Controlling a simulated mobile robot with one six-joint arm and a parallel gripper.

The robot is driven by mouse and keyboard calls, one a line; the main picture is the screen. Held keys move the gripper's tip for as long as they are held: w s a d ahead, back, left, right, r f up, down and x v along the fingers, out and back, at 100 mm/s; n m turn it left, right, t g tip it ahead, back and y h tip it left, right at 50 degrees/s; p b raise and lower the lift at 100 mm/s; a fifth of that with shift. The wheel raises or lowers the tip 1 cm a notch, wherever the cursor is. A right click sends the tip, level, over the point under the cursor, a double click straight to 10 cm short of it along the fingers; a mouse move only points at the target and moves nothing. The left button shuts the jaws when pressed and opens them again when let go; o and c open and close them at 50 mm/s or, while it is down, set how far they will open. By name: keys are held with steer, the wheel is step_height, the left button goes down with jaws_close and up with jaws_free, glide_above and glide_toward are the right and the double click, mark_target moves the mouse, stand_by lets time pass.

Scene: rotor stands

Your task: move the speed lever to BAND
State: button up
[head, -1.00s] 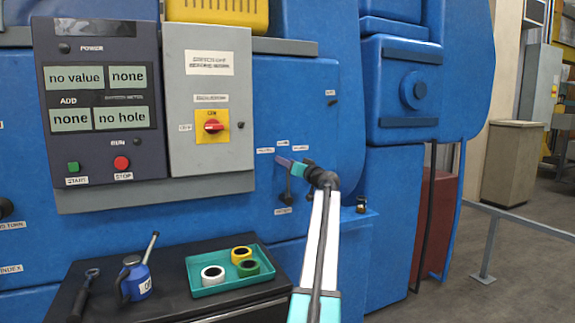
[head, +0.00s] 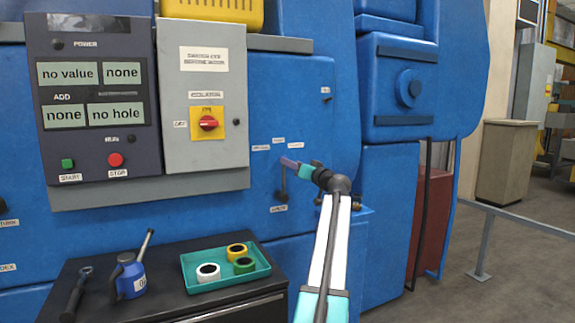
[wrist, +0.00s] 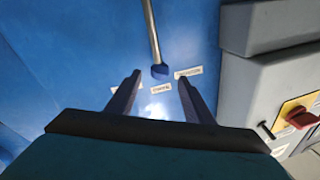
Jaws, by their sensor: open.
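The speed lever (head: 282,186) is a thin dark rod on the blue machine front, standing roughly upright. The small labels above the lever are too blurred to read.
The grey isolator box (head: 205,130) with a red switch stands left of the lever. Below left, a black cart top (head: 160,290) holds an oil can (head: 131,280) and a teal tray (head: 262,268) of rings. A metal rail (head: 520,217) runs at the right.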

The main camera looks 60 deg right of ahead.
steer(key=v, duration=0.7)
steer(key=shift+b, duration=0.45)
